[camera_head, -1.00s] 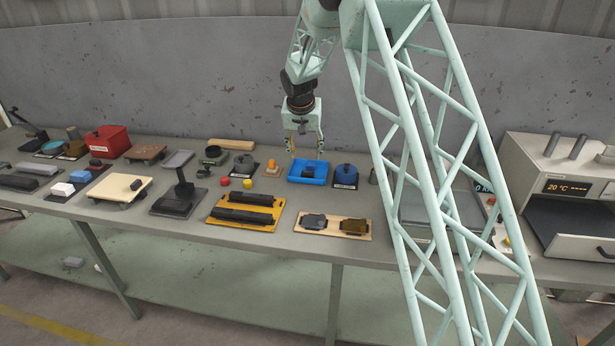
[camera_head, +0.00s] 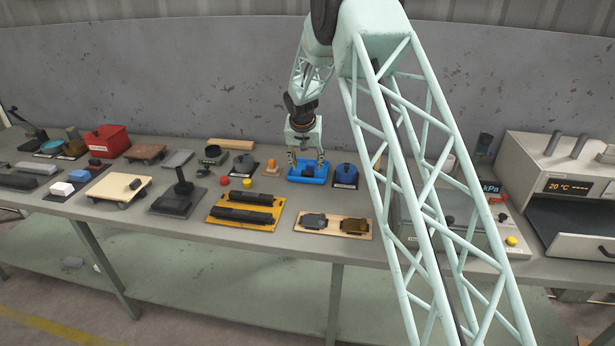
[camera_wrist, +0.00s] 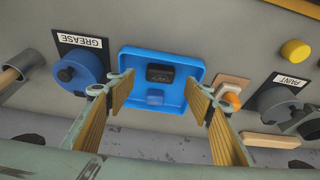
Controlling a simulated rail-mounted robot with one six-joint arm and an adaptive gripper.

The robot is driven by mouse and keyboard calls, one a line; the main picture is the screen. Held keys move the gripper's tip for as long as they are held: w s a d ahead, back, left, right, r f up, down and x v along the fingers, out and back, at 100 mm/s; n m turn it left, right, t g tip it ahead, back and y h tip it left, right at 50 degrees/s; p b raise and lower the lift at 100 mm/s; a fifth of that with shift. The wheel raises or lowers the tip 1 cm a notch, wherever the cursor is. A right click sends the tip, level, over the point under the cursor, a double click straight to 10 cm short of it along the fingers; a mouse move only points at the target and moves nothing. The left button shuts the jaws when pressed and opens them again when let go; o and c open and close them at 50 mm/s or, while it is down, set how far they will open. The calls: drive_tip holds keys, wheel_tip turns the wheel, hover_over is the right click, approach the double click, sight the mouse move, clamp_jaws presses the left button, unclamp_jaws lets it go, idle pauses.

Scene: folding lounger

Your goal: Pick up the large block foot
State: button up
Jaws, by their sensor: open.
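A blue tray (camera_head: 308,181) stands on the bench in the head view, and in the wrist view the blue tray (camera_wrist: 142,112) fills the upper middle. A dark block (camera_wrist: 160,73) and a smaller blue piece (camera_wrist: 155,98) lie inside it; the dark block is the larger, but I cannot tell for certain that it is the large block foot. My gripper (camera_head: 307,161) is open and empty, pointing down over the tray. In the wrist view my gripper's (camera_wrist: 160,84) ribbed tan fingers stand on either side of the two pieces, apart from them.
A blue grease pot (camera_wrist: 84,70) sits close beside the tray. An orange-topped piece (camera_wrist: 232,98) and a dark paint pot (camera_wrist: 278,103) are on the other side. A yellow rack (camera_head: 246,212) with black bars and a wooden board (camera_head: 333,225) lie nearer the bench's front edge.

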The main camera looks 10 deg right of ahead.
sight(307, 172)
idle(0.4)
drive_tip(key=shift+b+x, duration=0.4)
drive_tip(key=shift+x, duration=2.25)
drive_tip(key=shift+w, duration=0.1)
drive_tip(key=c, duration=0.9)
